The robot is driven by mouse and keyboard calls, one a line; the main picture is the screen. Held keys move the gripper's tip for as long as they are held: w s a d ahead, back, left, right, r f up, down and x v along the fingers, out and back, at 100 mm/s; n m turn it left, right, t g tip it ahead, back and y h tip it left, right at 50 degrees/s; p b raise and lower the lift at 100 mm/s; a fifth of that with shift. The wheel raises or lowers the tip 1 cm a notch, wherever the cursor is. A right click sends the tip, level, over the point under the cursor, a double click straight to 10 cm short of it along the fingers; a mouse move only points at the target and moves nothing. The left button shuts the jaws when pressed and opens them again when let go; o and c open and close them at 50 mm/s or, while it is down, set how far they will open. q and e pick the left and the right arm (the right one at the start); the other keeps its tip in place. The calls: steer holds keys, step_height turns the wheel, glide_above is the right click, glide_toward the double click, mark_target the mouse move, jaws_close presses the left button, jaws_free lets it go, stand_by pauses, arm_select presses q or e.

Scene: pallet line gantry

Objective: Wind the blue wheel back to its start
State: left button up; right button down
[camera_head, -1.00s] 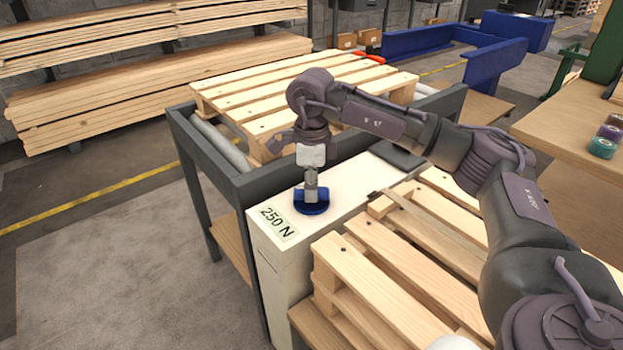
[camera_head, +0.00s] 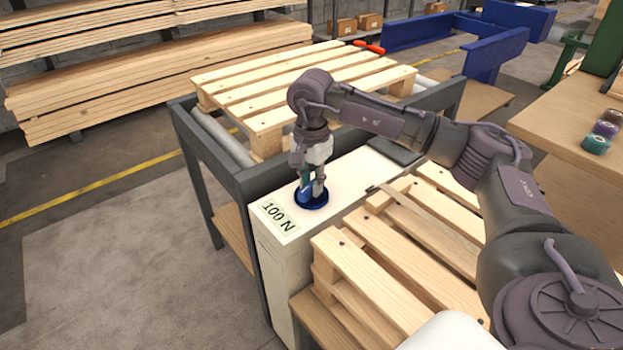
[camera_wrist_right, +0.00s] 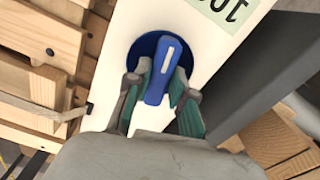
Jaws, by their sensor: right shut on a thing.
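The blue wheel (camera_head: 311,199) is a round disc on the top of a cream-white box (camera_head: 345,190). In the right wrist view the wheel (camera_wrist_right: 138,50) has a raised blue bar (camera_wrist_right: 161,75) with a pale line along it. My right gripper (camera_head: 313,190) points down on the wheel from above. Its teal-padded fingers (camera_wrist_right: 158,100) are shut on the bar, one on each side. A label (camera_head: 281,216) on the box top beside the wheel appears to read 100 N. My left gripper is not in view.
A wooden pallet (camera_head: 300,85) lies on the dark-framed roller conveyor (camera_head: 215,155) behind the box. More pallet boards (camera_head: 400,255) stand close on the right. Open floor (camera_head: 120,260) is at left.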

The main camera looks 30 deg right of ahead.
steer(key=n, duration=0.3)
steer(key=shift+r+n, duration=0.1)
steer(key=shift+n, duration=0.3)
steer(key=n, duration=0.3)
steer(key=shift+n+p, duration=0.3)
steer(key=shift+p, duration=0.1)
steer(key=n, duration=0.4)
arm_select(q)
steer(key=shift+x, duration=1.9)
arm_select(e)
steer(key=shift+n, duration=2)
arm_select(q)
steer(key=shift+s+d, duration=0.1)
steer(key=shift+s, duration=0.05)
arm_select(e)
steer(key=c, duration=1)
jaws_free()
